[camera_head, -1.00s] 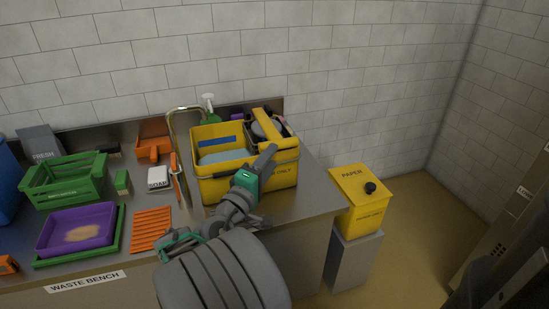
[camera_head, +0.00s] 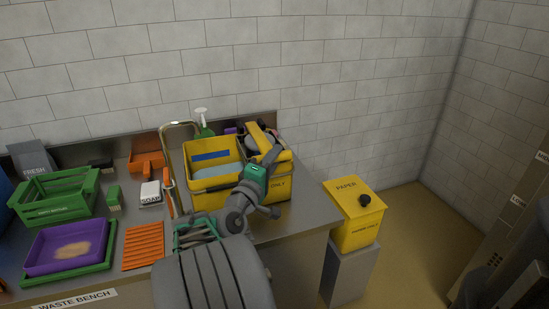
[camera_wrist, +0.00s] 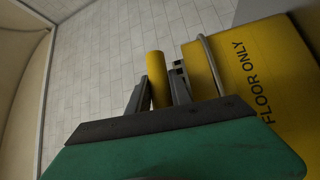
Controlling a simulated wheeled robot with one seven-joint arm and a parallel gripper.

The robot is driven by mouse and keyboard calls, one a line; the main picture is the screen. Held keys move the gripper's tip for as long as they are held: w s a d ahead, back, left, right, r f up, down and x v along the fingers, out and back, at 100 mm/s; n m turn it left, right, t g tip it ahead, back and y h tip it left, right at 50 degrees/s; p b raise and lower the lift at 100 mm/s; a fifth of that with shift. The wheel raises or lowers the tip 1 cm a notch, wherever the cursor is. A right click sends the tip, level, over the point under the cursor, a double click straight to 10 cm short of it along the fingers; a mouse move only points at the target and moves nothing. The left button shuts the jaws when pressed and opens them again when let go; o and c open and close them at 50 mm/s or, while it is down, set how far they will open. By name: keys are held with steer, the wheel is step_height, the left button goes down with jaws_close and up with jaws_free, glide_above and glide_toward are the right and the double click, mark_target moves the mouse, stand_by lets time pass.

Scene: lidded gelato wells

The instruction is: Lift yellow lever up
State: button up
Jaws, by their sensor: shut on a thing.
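A yellow two-part mop bucket (camera_head: 212,197) marked "FLOOR ONLY" stands on the right end of the metal bench. Its yellow lever (camera_head: 259,136) slants over the right part of the bucket. In the wrist view the lever (camera_wrist: 157,72) is a yellow round bar between my two fingers. My gripper (camera_head: 272,156) is at the lever's near end, and in the wrist view my gripper (camera_wrist: 160,92) is shut on it. The bucket's side also shows at the right of the wrist view (camera_wrist: 245,75). The part of the lever behind my gripper is hidden.
A tap (camera_head: 177,128) rises left of the bucket, with a green bottle (camera_head: 204,128) behind. Soap (camera_head: 150,193), an orange rack (camera_head: 144,245) and a purple tray (camera_head: 68,248) lie left. A yellow paper bin (camera_head: 358,214) stands right. Wall behind.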

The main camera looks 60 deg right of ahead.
jaws_close()
stand_by(0.9)
